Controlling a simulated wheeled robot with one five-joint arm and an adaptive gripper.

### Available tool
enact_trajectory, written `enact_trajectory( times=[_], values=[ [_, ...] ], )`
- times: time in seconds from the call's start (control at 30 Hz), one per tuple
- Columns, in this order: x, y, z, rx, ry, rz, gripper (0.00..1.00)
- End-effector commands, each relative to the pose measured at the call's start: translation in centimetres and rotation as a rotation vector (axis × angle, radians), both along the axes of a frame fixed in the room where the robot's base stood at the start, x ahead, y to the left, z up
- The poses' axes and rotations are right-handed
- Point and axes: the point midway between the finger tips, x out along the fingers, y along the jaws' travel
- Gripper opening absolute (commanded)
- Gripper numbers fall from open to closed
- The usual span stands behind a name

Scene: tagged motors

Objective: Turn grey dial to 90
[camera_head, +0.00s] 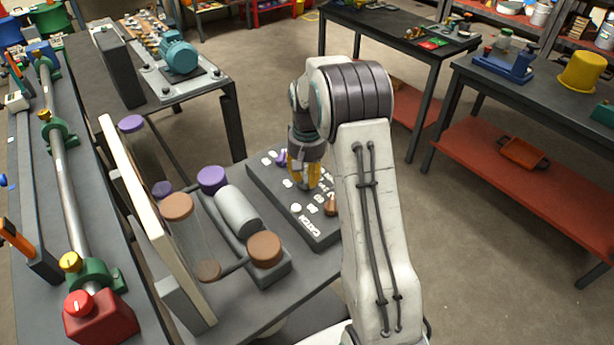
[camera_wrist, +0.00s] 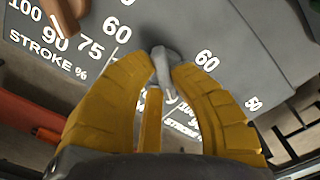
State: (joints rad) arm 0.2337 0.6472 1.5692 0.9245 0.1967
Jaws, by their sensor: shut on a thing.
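A dark grey panel (camera_head: 262,178) with several dials stands on the bench in the head view. My gripper (camera_head: 306,186), with yellow fingers, reaches down onto the middle of it. In the wrist view my gripper (camera_wrist: 167,74) is shut on the grey dial (camera_wrist: 163,58), with a fingertip on each side of it. A number 60 shows to the right of the dial. Part of a 100 and a STROKE label show between and behind the fingers. The fingers hide much of this scale, so I cannot read the dial's exact setting.
A brown dial (camera_head: 331,205) sits on the same panel, closer to my arm; its scale shows 60 to 100. A purple dial (camera_head: 281,158) sits at the panel's far end. A grey cylinder assembly (camera_head: 238,210) with purple and brown ends stands left of the panel.

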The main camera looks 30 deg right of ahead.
Motion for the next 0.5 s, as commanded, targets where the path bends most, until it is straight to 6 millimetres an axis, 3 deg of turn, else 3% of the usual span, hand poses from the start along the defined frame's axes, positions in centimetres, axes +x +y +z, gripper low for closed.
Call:
enact_trajectory(
  times=[0.5],
  values=[
    [-0.18, 0.07, -0.13, 0.001, 0.004, -0.160, 0.00]
  ],
)
